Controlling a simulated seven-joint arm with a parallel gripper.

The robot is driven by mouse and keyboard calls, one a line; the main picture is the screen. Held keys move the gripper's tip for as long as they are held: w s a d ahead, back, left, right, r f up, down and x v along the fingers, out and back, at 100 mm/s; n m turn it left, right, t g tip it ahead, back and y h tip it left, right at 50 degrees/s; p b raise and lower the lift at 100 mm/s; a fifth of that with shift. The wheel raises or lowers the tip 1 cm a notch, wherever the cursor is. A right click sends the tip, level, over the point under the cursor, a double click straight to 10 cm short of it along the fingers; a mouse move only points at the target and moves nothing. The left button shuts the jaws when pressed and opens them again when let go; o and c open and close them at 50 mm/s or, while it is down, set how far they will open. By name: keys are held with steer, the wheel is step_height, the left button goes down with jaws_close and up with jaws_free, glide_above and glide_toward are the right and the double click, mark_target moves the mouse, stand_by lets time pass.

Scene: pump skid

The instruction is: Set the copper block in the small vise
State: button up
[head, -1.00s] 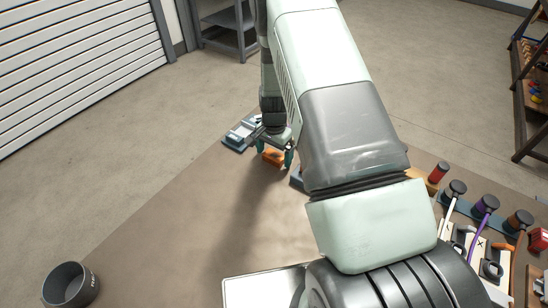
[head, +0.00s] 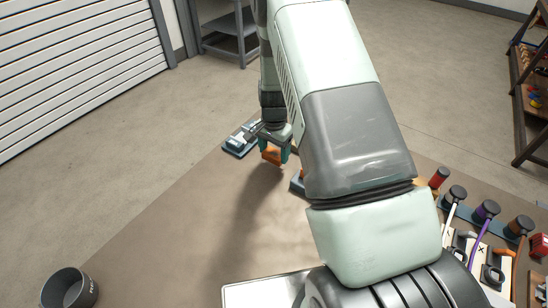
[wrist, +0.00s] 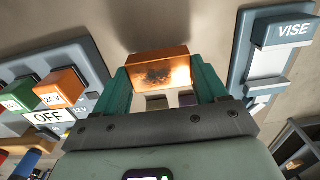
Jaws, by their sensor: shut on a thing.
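The copper block (wrist: 158,70) is held between the teal fingers of my gripper (wrist: 163,84), which is shut on it. In the head view the block (head: 271,154) hangs in my gripper (head: 274,152), with a shadow on the table below it. The small vise (wrist: 272,58), blue-grey with a pale channel and a "VISE" label, is to the right of the gripper in the wrist view, apart from the block. In the head view the vise (head: 240,141) lies just left of the gripper, partly behind it.
A blue-grey panel (wrist: 85,58) with green and orange blocks and an "OFF" label is left of the gripper in the wrist view. A dark round bin (head: 70,288) stands at the lower left. Several dark-capped items (head: 487,208) stand at the right. The table's left-centre is clear.

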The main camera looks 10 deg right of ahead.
mark_target(273, 152)
steer(key=r, duration=0.6)
steer(key=shift+w+a, duration=0.1)
steer(key=shift+w, duration=0.15)
steer(key=w+a, duration=0.8)
steer(key=w, duration=0.4)
steer(key=shift+a+f, duration=0.15)
steer(key=shift+f, duration=1.95)
steer(key=shift+f, duration=1.25)
steer(key=o, duration=1)
steer(key=shift+s, duration=0.1)
step_height(273, 152, up, 11)
steer(key=shift+f, duration=0.1)
